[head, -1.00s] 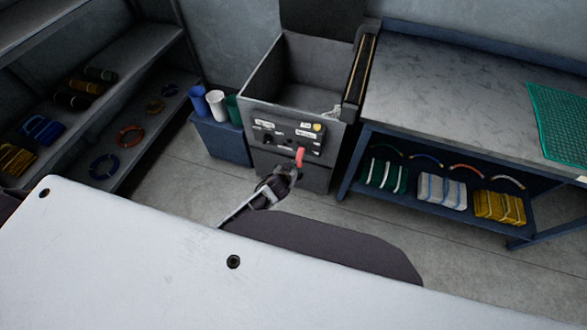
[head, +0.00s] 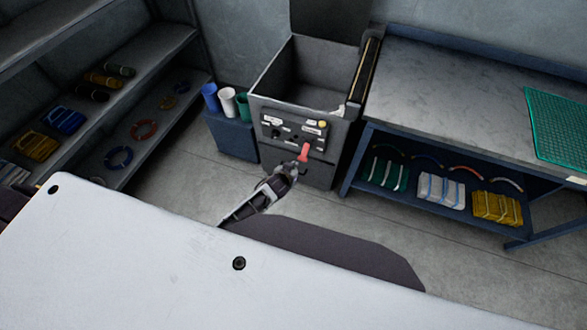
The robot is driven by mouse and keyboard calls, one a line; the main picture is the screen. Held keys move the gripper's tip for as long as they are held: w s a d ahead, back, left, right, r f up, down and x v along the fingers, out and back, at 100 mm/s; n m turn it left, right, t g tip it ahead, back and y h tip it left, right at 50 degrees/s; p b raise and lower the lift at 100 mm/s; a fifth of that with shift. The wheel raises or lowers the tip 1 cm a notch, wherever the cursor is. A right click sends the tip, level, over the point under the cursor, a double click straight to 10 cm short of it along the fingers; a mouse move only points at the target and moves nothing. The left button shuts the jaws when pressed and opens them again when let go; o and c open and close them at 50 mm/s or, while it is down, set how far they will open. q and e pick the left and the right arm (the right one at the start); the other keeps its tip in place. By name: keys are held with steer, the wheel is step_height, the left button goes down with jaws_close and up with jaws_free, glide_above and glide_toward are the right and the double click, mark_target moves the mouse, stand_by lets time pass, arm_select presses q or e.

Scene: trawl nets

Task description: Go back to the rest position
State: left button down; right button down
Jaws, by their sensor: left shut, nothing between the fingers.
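My left gripper (head: 292,168) is shut and empty. It points up from my body at the lower middle of the head view, in front of the grey machine (head: 262,82). A red lever (head: 304,152) on the machine's front panel shows just beyond the fingertips. I cannot tell whether the fingertips touch it. My right gripper is not in view.
A blue bin (head: 232,136) with several rolls stands left of the machine. A shelf rack (head: 150,75) is at the left. A workbench (head: 440,75) with a green mat (head: 560,125) stands at the right. Bare floor (head: 180,185) lies between.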

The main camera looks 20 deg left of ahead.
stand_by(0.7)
arm_select(q)
steer(key=s+a+f+m+g, duration=0.2)
steer(key=s+a+f, duration=0.2)
steer(key=s+f, duration=0.6)
steer(key=s+a+f+m+g, duration=0.25)
steer(key=s+f, duration=0.45)
steer(key=f, duration=0.6)
steer(key=s+a+f+n+g, duration=0.1)
steer(key=s+f, duration=0.2)
steer(key=s, duration=0.7)
steer(key=s+f+g, duration=0.2)
steer(key=s+f, duration=0.1)
steer(key=s, duration=0.8)
steer(key=s+a+f+n+g, duration=0.1)
steer(key=s+f, duration=0.3)
steer(key=s, duration=0.6)
steer(key=shift+s+a+n+g+y, duration=0.3)
steer(key=shift+s+n+g, duration=0.05)
steer(key=shift+s, duration=0.05)
